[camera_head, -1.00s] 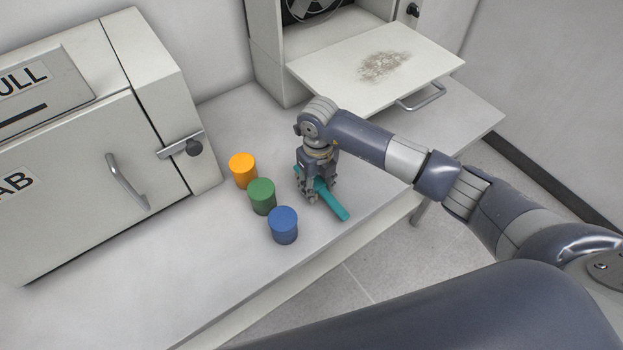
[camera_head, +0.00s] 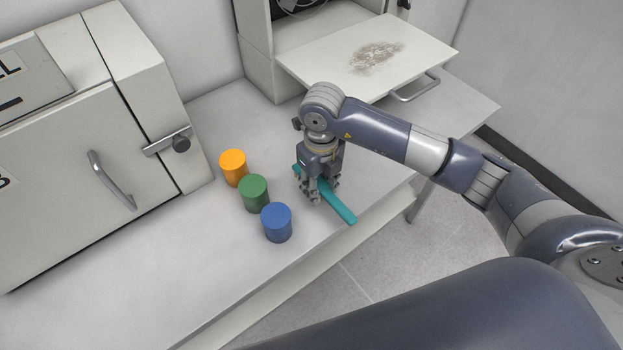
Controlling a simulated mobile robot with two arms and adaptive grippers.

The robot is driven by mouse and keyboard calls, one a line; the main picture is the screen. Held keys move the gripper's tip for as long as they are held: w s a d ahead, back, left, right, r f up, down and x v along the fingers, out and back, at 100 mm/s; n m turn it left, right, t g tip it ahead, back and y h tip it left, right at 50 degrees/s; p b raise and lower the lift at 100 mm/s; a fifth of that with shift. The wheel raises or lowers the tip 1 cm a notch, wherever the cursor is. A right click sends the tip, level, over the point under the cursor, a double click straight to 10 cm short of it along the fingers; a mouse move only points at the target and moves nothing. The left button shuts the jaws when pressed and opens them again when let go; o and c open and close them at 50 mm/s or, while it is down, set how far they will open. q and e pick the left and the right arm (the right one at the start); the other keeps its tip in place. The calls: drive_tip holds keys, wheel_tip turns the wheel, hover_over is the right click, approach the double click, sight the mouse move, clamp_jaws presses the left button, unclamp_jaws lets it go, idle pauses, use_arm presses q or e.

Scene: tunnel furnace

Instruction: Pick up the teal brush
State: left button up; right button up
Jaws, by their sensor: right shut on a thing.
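The teal brush (camera_head: 340,208) is a long bar lying slantwise, from upper left to lower right, near the front edge of the table. My right gripper (camera_head: 318,194) points down over it and is shut on its middle; the fingers hide that part of the brush. Both ends of the brush stick out past the fingers. It looks slightly raised from the table, but the gap is hard to judge. My left gripper is not in view.
Orange (camera_head: 233,168), green (camera_head: 254,193) and blue (camera_head: 277,222) cylinders stand in a row left of the gripper. A grey cabinet (camera_head: 70,180) with a handle is at left. An open furnace door (camera_head: 420,62) with a dark stain juts out behind. The table's front left is clear.

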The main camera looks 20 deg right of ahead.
drive_tip(key=s+d+r+b, duration=0.1)
drive_tip(key=s+b, duration=0.2)
drive_tip(key=s, duration=0.8)
drive_tip(key=shift+s+d, duration=0.2)
drive_tip(key=shift+d, duration=0.05)
drive_tip(key=shift+o, duration=0.9)
